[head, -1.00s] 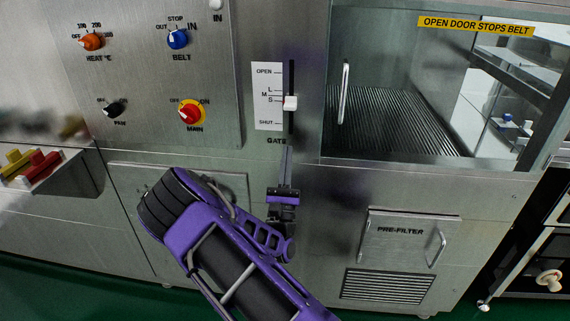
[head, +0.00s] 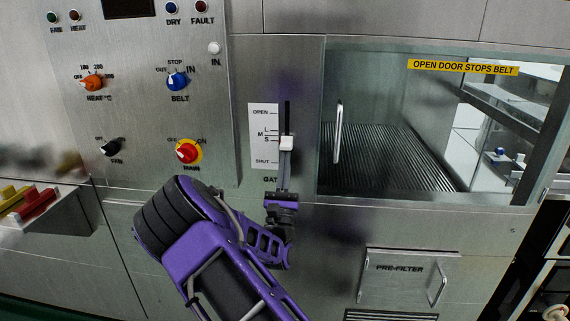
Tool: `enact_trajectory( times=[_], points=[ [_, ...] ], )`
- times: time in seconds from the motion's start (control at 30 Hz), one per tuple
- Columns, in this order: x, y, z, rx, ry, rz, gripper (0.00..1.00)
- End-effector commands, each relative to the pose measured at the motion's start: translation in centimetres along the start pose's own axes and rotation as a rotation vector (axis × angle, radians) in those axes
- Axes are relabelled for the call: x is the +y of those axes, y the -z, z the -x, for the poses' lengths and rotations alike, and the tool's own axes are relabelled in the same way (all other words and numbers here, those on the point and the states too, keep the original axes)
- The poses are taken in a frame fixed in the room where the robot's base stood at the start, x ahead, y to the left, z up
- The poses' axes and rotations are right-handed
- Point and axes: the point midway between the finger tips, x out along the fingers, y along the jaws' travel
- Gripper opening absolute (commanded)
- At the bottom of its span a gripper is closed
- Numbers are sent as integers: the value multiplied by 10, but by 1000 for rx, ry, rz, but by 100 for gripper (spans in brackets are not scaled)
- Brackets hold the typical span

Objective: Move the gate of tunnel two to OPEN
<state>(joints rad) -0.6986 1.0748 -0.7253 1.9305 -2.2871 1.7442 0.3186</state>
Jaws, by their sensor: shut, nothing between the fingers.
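The gate control is a white knob (head: 287,143) in a dark vertical slot, beside a white scale plate (head: 263,136) marked OPEN, L, M, S and SHUT from top to bottom. The knob stands near the S mark. My gripper (head: 285,153) is shut and empty, its thin grey fingers pointing up along the slot. The fingertips are just below the knob. I cannot tell whether they touch it. The GATE label below is partly covered by my gripper. No tunnel number is readable here.
Left is a control panel with an orange HEAT knob (head: 93,82), a blue BELT knob (head: 177,81) and a red MAIN knob (head: 188,151). Right is a glass door with a vertical handle (head: 338,133). A PRE-FILTER cover (head: 400,280) is below.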

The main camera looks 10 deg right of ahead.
Motion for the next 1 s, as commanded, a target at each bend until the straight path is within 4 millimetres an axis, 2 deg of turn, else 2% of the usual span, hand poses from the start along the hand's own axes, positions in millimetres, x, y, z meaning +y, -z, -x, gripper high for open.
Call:
enact_trajectory(
  times=[0.17, 0.6, 1.0],
  points=[
    [0, -9, -9, -1, 0, 0, 0],
    [0, -52, -53, -3, 0, 0, 0],
    [0, -53, -52, -2, 1, 0, 0]
  ],
)
